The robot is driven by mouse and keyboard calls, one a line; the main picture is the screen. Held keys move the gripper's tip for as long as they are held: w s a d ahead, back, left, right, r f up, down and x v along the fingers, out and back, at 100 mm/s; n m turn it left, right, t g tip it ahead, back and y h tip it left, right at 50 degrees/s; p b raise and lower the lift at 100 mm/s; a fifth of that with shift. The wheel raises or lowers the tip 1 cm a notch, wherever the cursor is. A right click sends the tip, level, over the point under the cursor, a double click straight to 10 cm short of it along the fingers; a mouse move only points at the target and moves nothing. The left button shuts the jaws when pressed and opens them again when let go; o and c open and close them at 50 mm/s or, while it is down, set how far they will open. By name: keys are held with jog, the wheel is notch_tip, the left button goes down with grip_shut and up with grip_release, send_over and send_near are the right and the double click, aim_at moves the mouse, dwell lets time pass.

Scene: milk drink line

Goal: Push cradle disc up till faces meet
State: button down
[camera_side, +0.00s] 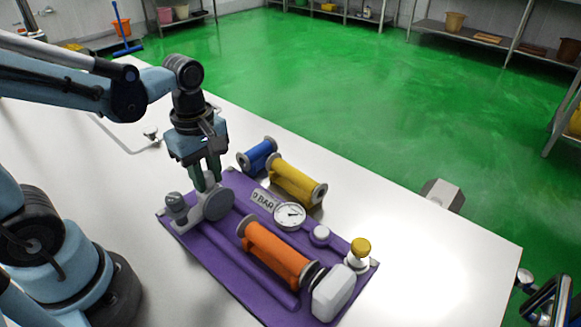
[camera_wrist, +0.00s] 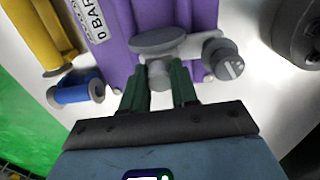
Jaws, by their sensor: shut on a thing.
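A grey disc (camera_side: 217,204) stands on edge at the left end of a purple cradle board (camera_side: 188,242). In the wrist view the disc (camera_wrist: 158,40) shows nearly edge-on, with a short grey stub (camera_wrist: 159,76) behind it. My gripper (camera_side: 207,183) points down over that end, its green fingers on either side of the stub; in the wrist view the gripper (camera_wrist: 160,88) is shut on it. An orange roller (camera_side: 275,252) with a grey end flange (camera_side: 247,226) lies in the cradle. A visible gap separates the disc from this flange. The roller's far end is by a white block (camera_side: 333,292).
A grey knob (camera_side: 175,202) stands beside the disc. A gauge (camera_side: 289,216), white cap (camera_side: 319,235) and yellow-topped fitting (camera_side: 360,250) are on the board. Yellow (camera_side: 297,180) and blue (camera_side: 257,154) rollers lie behind it. The white table (camera_side: 440,270) is clear at right.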

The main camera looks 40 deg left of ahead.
jog(key=d, duration=0.9)
jog(key=c, duration=0.9)
grip_release()
jog(key=shift+a, duration=0.1)
jog(key=shift+o, duration=0.2)
notch_tip(320, 180, up, 12)
